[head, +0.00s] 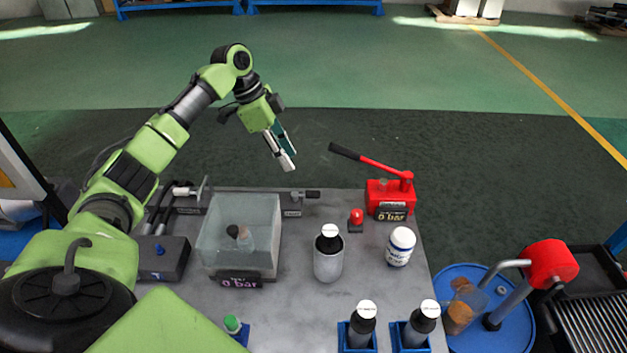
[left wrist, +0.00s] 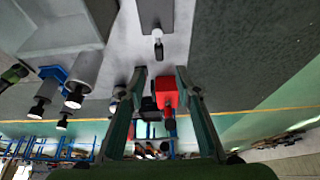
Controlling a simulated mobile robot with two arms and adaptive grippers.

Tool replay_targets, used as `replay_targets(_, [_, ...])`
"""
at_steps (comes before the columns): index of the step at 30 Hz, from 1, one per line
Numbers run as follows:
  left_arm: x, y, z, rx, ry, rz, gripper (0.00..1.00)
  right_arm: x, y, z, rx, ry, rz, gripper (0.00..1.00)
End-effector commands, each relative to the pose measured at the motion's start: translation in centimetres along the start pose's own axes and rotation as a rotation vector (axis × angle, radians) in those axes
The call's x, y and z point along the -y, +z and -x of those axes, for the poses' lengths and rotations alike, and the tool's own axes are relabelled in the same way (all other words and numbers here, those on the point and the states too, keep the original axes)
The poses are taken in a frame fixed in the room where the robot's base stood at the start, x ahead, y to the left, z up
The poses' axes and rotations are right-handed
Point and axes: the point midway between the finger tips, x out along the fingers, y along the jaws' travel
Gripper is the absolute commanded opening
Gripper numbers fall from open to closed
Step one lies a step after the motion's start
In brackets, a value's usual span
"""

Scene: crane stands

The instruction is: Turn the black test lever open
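A small valve with a short black lever (head: 312,194) sits on the back edge of the grey bench, right of the clear tank; the lever points right. I take this as the black test lever. My left gripper (head: 288,159) hangs above and behind the bench edge, up and left of the lever and apart from it. In the left wrist view its two fingers (left wrist: 168,88) stand wide apart with nothing held. A small dark-tipped part (left wrist: 157,44) in that view may be the lever; I cannot be sure. My right gripper is not in view.
A red hand pump (head: 390,195) with a long black-gripped handle stands at the back right. The clear tank (head: 215,235), a grey bottle (head: 328,262), a white jar (head: 400,246) and a red knob (head: 356,218) stand on the bench. Behind the bench is open floor.

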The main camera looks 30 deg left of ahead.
Motion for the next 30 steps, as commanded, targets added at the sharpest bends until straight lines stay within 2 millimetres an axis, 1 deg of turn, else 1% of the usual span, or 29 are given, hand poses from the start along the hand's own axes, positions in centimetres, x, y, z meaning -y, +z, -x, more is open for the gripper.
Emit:
replay_targets(3, [-0.2, 0.0, -2.1, 0.001, 0.005, 0.001, 0.31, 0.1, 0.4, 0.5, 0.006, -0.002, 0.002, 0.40])
replay_targets(8, [-0.2, -0.1, -5.5, 0.000, 0.006, 0.000, 0.31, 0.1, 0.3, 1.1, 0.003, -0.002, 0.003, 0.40])
replay_targets(12, [-0.1, -0.1, -8.4, -0.001, 0.005, 0.001, 0.31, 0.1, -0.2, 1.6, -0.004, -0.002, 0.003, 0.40])
replay_targets(16, [-0.1, -0.1, -10.6, -0.001, 0.003, 0.000, 0.31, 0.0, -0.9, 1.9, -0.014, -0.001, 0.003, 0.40])
replay_targets(18, [-0.1, -0.1, -11.4, 0.000, 0.002, 0.000, 0.31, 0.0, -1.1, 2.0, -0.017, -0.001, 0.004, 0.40])
replay_targets(22, [-0.1, 0.0, -12.4, 0.000, 0.002, 0.000, 0.31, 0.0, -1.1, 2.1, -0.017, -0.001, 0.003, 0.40])
replay_targets(30, [-0.1, 0.0, -12.8, 0.000, 0.000, -0.001, 0.31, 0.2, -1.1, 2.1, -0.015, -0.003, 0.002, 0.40])
